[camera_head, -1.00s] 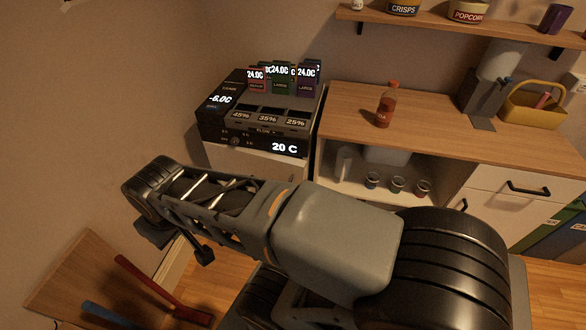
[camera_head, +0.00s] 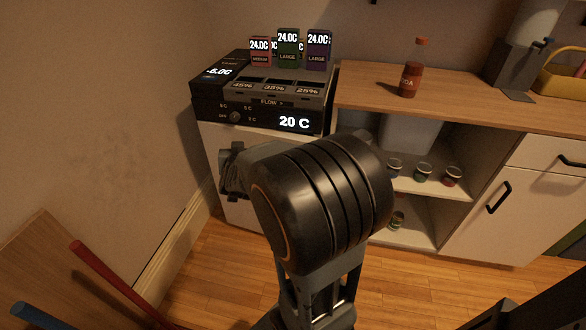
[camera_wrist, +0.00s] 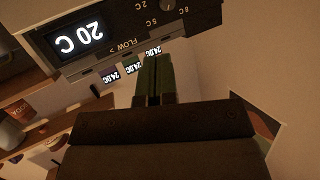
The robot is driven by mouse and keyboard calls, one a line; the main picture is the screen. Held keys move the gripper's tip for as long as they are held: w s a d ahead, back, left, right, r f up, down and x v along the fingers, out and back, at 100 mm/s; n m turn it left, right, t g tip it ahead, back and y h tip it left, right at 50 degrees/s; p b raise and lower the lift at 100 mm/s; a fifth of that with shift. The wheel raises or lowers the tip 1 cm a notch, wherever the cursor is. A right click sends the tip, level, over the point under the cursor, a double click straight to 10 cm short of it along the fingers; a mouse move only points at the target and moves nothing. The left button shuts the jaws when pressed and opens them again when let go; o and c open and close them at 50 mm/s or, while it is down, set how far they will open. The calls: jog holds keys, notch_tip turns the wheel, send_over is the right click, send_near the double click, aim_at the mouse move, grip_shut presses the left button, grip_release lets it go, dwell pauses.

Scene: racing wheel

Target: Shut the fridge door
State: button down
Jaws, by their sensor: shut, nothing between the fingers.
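The fridge is a white cabinet below a black control unit (camera_head: 262,112) with a lit "20 C" display. Its white front (camera_head: 208,142) shows in the head view left of my arm, and much of it is hidden behind the arm. I cannot tell whether the fridge door stands ajar or lies flush. My gripper (camera_wrist: 154,78) is shut and empty in the wrist view, close to pale surfaces and below the tilted control unit (camera_wrist: 100,40). In the head view, my dark wrist is in front of the white front; contact is unclear.
A wooden counter (camera_head: 465,100) with a soda bottle (camera_head: 410,78) stands right of the fridge. Its open shelf holds several small jars (camera_head: 423,172). A wooden board (camera_head: 45,262) and a red-handled tool (camera_head: 110,275) are at left. Bare floor (camera_head: 195,265) lies ahead.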

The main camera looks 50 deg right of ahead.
aim_at(295, 140)
jog(key=s+d+f+m+g+h+b, duration=0.5)
jog(key=d+f+h+b, duration=0.25)
jog(key=d+f, duration=0.3)
jog(key=shift+h, duration=0.45)
jog(key=x, duration=0.4)
jog(key=b+x, duration=0.1)
jog(key=x, duration=0.3)
jog(key=b+x, duration=0.1)
jog(key=x, duration=0.3)
jog(key=shift+w+r, duration=0.15)
jog(key=shift+r, duration=0.1)
jog(key=shift+b+x, duration=0.4)
jog(key=shift+x, duration=0.45)
jog(key=shift+w+r, duration=0.1)
